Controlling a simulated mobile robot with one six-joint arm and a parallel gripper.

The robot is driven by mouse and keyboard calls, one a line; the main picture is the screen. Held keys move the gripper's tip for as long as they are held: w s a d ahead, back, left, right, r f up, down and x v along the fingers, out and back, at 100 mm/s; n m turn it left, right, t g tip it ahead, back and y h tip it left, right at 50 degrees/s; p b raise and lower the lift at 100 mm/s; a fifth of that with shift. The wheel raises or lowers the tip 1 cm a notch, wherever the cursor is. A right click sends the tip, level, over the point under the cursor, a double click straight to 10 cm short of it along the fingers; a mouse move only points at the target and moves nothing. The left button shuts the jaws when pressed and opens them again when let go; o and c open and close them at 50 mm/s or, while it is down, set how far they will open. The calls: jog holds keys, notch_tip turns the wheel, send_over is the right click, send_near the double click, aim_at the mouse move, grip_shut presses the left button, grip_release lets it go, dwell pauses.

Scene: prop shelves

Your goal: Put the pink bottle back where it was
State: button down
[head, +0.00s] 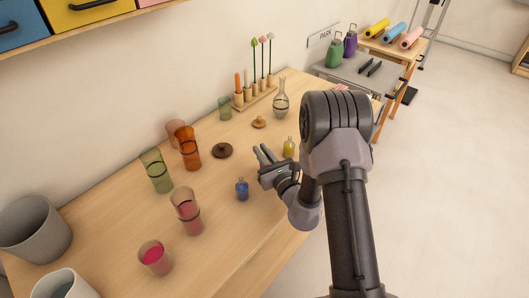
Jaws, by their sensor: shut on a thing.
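My gripper (264,156) is over the middle of the wooden table, among the small bottles. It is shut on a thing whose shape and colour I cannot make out. No pink bottle shows clearly in the head view; my gripper and arm hide part of the table. A small blue bottle (242,190) stands to the lower left of my gripper, apart from it. A small yellow bottle (289,148) stands to its right, near my arm.
Glass tumblers (156,172), an orange one (189,150) and ones with pink contents (186,214) stand left on the table (222,252). Bare tabletop lies in front.

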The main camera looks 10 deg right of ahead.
jog(key=shift+f, duration=0.2)
jog(key=c, duration=1.5)
grip_release()
jog(key=shift+d, duration=0.1)
jog(key=shift+o, duration=0.2)
